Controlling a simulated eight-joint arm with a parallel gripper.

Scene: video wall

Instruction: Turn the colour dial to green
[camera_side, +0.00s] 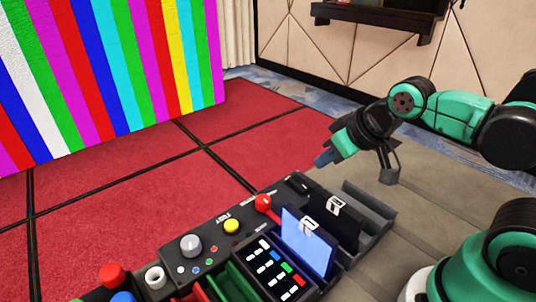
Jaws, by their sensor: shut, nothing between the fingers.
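The colour dial is most likely the grey knob (190,243) on the dark control panel (170,256). Small coloured dots, including blue and red, sit along its front side. Which way the knob points is too small to tell. My gripper (389,177) hangs in the air at the right, above and behind the panel's right end. It is shut and empty, well apart from the knob. The video wall (110,75) at the upper left shows vertical stripes of many colours, green among them.
The panel also carries a yellow button (232,226), a red-knobbed lever (264,203), a red button (112,274) and a white ring-shaped part (155,277). A blue card (308,245) and a black card (335,221) stand upright in slots. Red floor (130,195) beyond is clear.

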